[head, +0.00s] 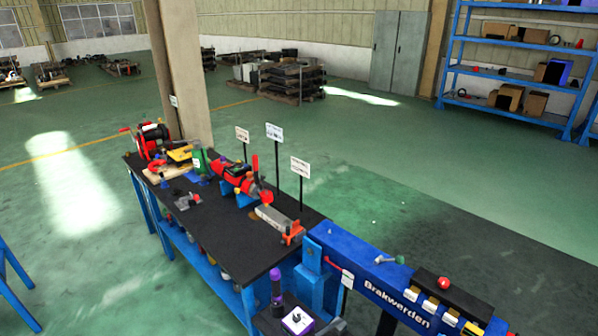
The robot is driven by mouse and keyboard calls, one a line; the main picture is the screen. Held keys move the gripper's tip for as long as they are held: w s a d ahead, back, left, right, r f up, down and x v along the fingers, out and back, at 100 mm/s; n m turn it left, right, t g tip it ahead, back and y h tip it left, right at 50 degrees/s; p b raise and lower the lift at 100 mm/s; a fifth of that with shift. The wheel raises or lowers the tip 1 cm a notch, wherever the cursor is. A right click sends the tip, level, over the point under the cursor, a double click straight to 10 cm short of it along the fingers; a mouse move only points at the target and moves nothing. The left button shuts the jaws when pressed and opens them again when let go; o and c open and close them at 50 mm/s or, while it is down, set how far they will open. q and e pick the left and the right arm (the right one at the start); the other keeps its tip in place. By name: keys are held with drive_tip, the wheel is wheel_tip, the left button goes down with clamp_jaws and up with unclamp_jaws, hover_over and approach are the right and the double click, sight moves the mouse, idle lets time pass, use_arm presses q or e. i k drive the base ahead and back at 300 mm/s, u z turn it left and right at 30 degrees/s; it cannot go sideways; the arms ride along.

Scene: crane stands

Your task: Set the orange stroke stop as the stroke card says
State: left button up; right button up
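An orange part (293,236), which may be the stroke stop, sits at the end of a grey bar-like device (276,218) on the black-topped workbench (225,255). Three white cards stand on thin black posts behind the bench items: a left card (242,134), a middle card (273,132) and a right card (300,166). Their print is too small to read, so I cannot tell which is the stroke card. The right card is nearest the orange part. Neither of my grippers is in view.
A red device (238,177) on blue supports, a red winch-like reel (152,139) and a green container (199,161) stand on the bench. A column (181,75) rises behind. The bench's front middle is clear.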

sight(297, 229)
drive_tip(key=z, duration=0.05)
drive_tip(key=k, duration=0.35)
drive_tip(key=u, duration=1.25)
drive_tip(key=i, duration=0.9)
drive_tip(key=z, duration=0.35)
